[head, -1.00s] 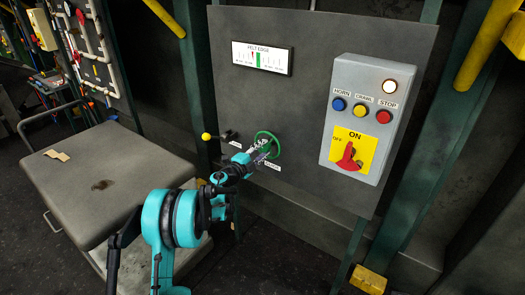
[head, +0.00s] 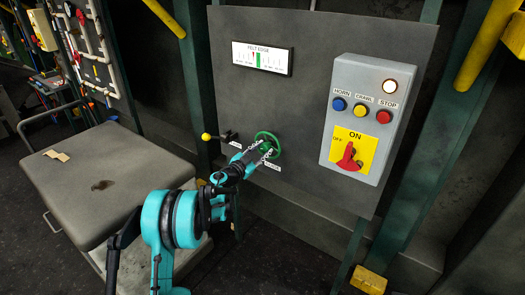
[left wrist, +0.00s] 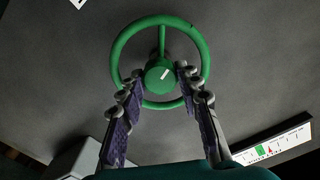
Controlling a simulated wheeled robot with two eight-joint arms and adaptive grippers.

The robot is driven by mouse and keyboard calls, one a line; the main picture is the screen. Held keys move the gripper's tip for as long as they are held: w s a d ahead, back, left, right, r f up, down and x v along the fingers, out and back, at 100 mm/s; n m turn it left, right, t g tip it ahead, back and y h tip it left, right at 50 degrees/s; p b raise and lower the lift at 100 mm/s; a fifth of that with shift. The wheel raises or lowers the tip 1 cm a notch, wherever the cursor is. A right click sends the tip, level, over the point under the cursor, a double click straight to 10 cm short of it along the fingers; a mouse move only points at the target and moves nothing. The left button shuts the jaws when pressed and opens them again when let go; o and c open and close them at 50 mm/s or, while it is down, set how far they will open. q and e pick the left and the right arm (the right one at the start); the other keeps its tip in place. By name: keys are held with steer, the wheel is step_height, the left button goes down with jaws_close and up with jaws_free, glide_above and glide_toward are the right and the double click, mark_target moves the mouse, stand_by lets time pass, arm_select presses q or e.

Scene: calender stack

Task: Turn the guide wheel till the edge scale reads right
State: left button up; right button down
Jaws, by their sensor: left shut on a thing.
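The green guide wheel (head: 268,145) is on the grey panel, low and left of its middle. In the left wrist view the wheel (left wrist: 117,62) faces me, with one spoke up and its hub between my fingers. My left gripper (head: 262,151) is shut on the wheel at the hub; its fingers (left wrist: 160,80) lie on either side of it. The edge scale (head: 281,58), marked FELT EDGE, has a green band and a red pointer just left of it, close beside the band. It also shows tilted in the left wrist view (left wrist: 290,140). My right gripper is not in view.
A small lever with a yellow knob (head: 206,137) stands left of the wheel. A grey control box (head: 369,110) on the right carries blue, yellow and red buttons and a red rotary switch (head: 348,158) on a yellow plate. A grey cart (head: 100,170) stands at left.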

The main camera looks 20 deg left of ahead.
arm_select(q)
steer(key=shift+n, duration=1.1)
steer(key=shift+f, duration=0.1)
steer(key=o, duration=1.2)
steer(key=shift+c, duration=0.2)
steer(key=shift+s, duration=0.1)
steer(key=v, duration=1.2)
